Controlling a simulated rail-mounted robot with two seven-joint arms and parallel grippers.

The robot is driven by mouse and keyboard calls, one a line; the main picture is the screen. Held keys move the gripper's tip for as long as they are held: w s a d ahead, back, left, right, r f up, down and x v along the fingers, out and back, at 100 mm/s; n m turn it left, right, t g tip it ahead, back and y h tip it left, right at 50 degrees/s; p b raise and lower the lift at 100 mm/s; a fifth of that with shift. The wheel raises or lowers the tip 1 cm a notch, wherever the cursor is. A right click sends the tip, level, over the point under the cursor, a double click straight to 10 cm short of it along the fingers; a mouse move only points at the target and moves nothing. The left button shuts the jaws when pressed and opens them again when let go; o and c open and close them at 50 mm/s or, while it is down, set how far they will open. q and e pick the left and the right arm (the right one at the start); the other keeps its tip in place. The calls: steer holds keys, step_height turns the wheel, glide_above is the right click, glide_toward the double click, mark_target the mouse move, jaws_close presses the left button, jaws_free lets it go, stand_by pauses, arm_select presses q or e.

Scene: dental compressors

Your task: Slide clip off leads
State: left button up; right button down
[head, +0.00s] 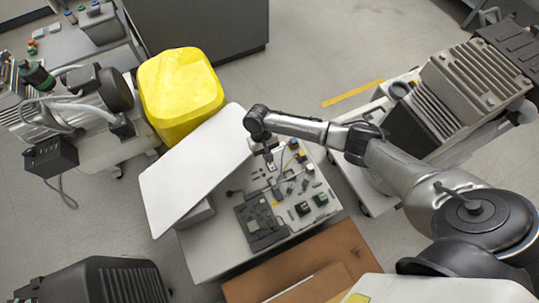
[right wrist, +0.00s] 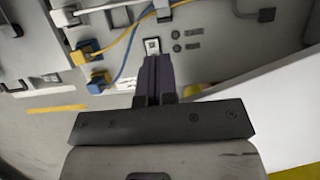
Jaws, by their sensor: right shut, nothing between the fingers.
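My right gripper (head: 268,158) reaches in over the workbench with its fingers pointing down. In the right wrist view its dark fingers (right wrist: 156,75) are shut together and empty. Just beyond the fingertips is a small white piece with a dark square (right wrist: 152,45); I cannot tell whether it is the clip or whether the fingers touch it. A yellow lead (right wrist: 122,33) ends at a blue and yellow plug (right wrist: 84,52). A blue lead (right wrist: 128,52) runs beside it to another plug (right wrist: 98,82). No clip can be made out for certain on the leads. My left gripper is out of view.
The workbench (head: 205,255) carries several small parts and a dark board (head: 260,222). A tilted white panel (head: 195,170) lies close to the left of my right gripper. A yellow bin (head: 180,92) stands behind the panel. A finned compressor (head: 470,80) stands at the right.

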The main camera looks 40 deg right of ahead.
mark_target(277, 189)
steer(key=b+x, duration=0.6)
steer(key=x, duration=0.4)
steer(key=shift+a+r+p, duration=0.1)
steer(key=shift+r+p, duration=0.1)
steer(key=shift+p, duration=0.1)
steer(key=s+p, duration=0.1)
steer(key=p, duration=0.2)
steer(key=s+a+p, duration=0.1)
steer(key=s+p, duration=0.1)
steer(key=p, duration=0.1)
steer(key=shift+s+r, duration=0.15)
steer(key=shift+s+a+f+p, duration=0.1)
steer(key=shift+s+f+p, duration=0.1)
steer(key=shift+s+p, duration=0.4)
steer(key=shift+f, duration=0.1)
steer(key=shift+w, duration=0.1)
